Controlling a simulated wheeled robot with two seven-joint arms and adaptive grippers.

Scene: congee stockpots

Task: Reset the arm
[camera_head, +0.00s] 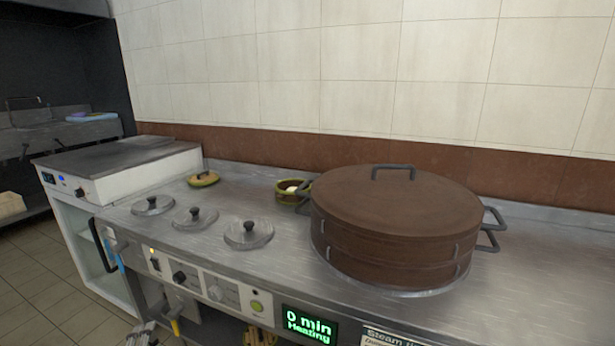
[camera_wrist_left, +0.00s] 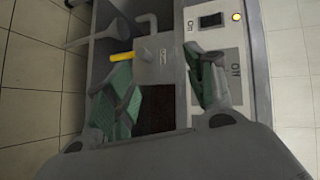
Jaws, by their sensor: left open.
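My left gripper (camera_wrist_left: 163,95) is open in the left wrist view, its two green-padded fingers apart with nothing between them. It is in front of the counter's front side, below the control panel (camera_wrist_left: 212,45) with its switch and orange light. In the head view, part of my left gripper (camera_head: 141,334) shows at the bottom edge, low in front of the counter. My right gripper is in neither view.
A large brown lidded steamer (camera_head: 392,222) stands on the steel counter (camera_head: 290,275). Several small glass lids (camera_head: 248,235) lie left of it. A small bowl (camera_head: 288,196) stands behind. A yellow handle (camera_head: 175,327) sticks out below the panel. The floor (camera_head: 50,295) at left is clear.

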